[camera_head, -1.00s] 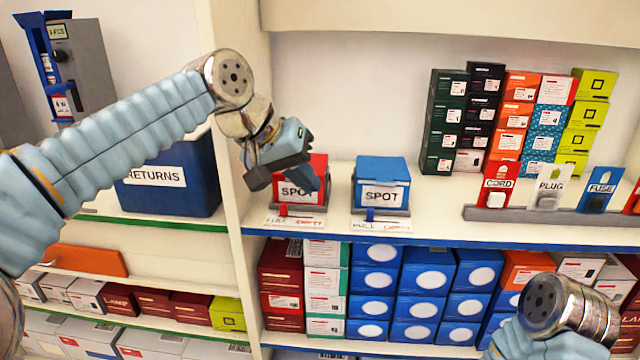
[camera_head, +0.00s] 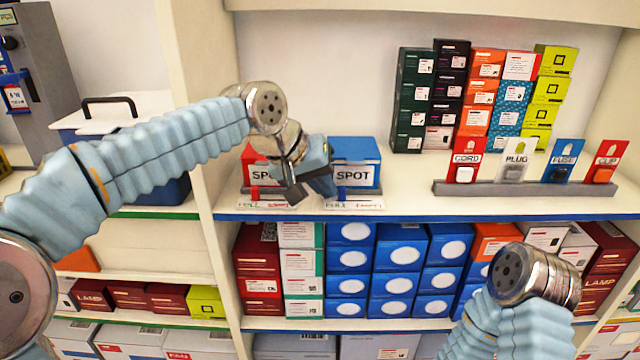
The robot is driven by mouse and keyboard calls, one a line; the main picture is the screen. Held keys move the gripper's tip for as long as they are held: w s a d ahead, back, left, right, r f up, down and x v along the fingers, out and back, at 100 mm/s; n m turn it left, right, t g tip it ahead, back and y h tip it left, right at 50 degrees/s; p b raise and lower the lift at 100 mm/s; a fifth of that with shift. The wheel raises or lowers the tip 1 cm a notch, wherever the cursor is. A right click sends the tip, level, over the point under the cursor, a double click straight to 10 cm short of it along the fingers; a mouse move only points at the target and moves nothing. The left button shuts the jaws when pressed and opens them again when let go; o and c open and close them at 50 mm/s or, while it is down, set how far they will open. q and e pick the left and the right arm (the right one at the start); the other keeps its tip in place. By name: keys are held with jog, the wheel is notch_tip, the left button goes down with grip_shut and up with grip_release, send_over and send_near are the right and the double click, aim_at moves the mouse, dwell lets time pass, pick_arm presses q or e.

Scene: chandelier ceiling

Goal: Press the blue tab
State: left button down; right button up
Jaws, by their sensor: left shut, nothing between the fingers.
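My left gripper (camera_head: 317,181) is shut and empty. It points down in front of the gap between the red SPOT box (camera_head: 257,169) and the blue SPOT box (camera_head: 362,153), overlapping both in the head view. A small blue tab (camera_head: 341,193) shows at the front of the blue SPOT box, just right of the fingertips; I cannot tell whether they touch. Farther right, a blue FUSE card (camera_head: 565,158) stands in a grey rack. My right arm is at lower right, but its gripper is not in view.
Paper labels lie before both SPOT boxes, near the blue-edged shelf front (camera_head: 470,215). The grey rack (camera_head: 500,187) also holds CORD, PLUG and CUP cards. Stacked small boxes (camera_head: 470,100) stand behind. Shelf space between the blue box and the rack is clear.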

pick_arm(q)
jog(key=shift+d+r+p, duration=0.1)
jog(key=shift+d+p, duration=0.2)
jog(key=shift+d, duration=0.1)
jog(key=d+p, duration=0.1)
jog(key=d, duration=0.3)
jog(key=shift+d, duration=0.1)
pick_arm(e)
jog(key=shift+r, duration=0.9)
jog(key=shift+a, duration=0.1)
